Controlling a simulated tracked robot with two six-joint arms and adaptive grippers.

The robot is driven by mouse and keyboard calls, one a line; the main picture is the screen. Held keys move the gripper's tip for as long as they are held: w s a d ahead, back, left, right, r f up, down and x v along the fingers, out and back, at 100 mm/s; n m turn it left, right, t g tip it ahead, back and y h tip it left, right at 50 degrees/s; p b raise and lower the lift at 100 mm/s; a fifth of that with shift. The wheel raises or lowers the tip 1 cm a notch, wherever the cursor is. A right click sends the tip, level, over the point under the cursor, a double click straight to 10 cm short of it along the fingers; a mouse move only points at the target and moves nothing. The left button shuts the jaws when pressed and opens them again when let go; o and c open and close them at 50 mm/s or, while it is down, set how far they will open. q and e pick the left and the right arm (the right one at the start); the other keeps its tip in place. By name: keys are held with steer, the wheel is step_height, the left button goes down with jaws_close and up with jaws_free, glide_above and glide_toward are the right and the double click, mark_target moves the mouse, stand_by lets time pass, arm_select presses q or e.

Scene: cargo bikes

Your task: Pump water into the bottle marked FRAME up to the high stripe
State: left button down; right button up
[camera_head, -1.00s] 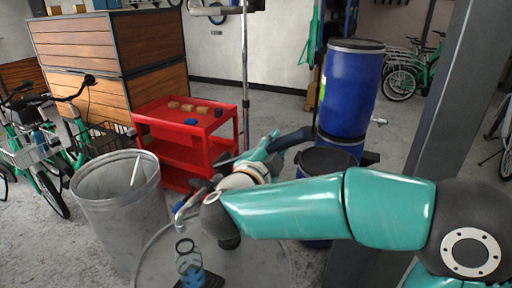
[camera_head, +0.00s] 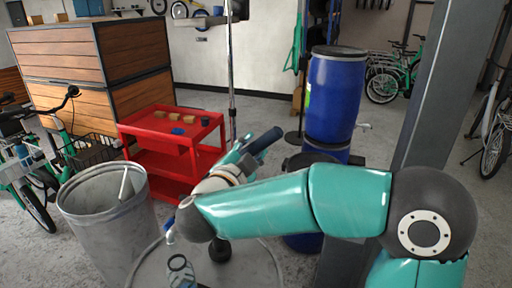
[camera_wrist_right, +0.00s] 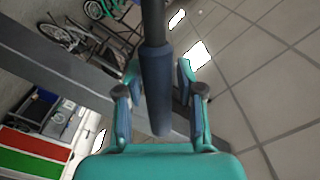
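My right gripper (camera_head: 248,150) has its fingers closed around the dark blue pump handle (camera_head: 264,139). In the right wrist view the handle (camera_wrist_right: 158,85) runs between the two fingers (camera_wrist_right: 160,70). A small grey spout (camera_head: 170,236) shows left of my right wrist, above the round grey top (camera_head: 255,262) of a drum. A clear bottle with dark stripes (camera_head: 181,268) stands under and slightly right of the spout. Its lower part is cut off by the frame edge; its marking and water level cannot be read. My forearm hides most of the pump. My left gripper is out of view.
A metal bin (camera_head: 105,225) with a white stick stands at the left. A red cart (camera_head: 160,135) with small blocks is behind it. Blue barrels (camera_head: 335,95) and a grey post (camera_head: 420,115) stand close to my right arm.

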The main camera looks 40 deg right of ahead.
steer(key=shift+o, duration=0.8)
steer(key=shift+w, duration=0.1)
steer(key=shift+a, duration=0.1)
steer(key=v, duration=1.2)
steer(key=shift+f, duration=0.15)
